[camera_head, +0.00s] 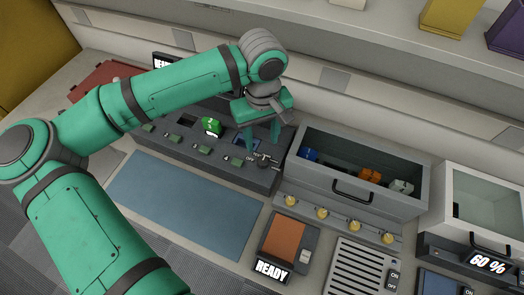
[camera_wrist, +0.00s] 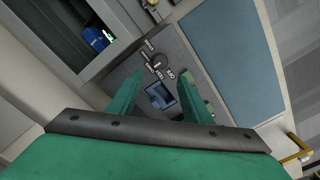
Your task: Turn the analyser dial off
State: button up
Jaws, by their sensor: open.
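The analyser dial (camera_head: 264,159) is a small dark knob at the right end of the long grey panel, with a white OFF label at its left. In the wrist view the dial (camera_wrist: 158,61) shows just beyond my fingertips, ringed by small white words, with OFF on its lower right side. I cannot tell which word it points to. My gripper (camera_head: 262,140) is open above this end of the panel, fingers pointing down. In the wrist view my gripper (camera_wrist: 160,76) has nothing between its fingers. A small blue screen (camera_wrist: 160,95) shows behind the gap. The fingers look apart from the dial.
A grey open drawer (camera_head: 352,189) holding blue, orange and white items stands right of the dial. A blue mat (camera_head: 185,200) lies in front of the panel. Green radio (camera_head: 211,127) stands in the panel's slots. A READY charger (camera_head: 272,270) and yellow knobs (camera_head: 322,212) are nearer.

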aim_at(263, 160)
jog(key=f, duration=0.5)
jog(key=s+f, duration=0.1)
jog(key=f, duration=0.2)
jog(key=shift+d, duration=0.15)
jog(key=shift+w+f, duration=0.15)
jog(key=shift+f, duration=0.35)
jog(key=c, duration=1.1)
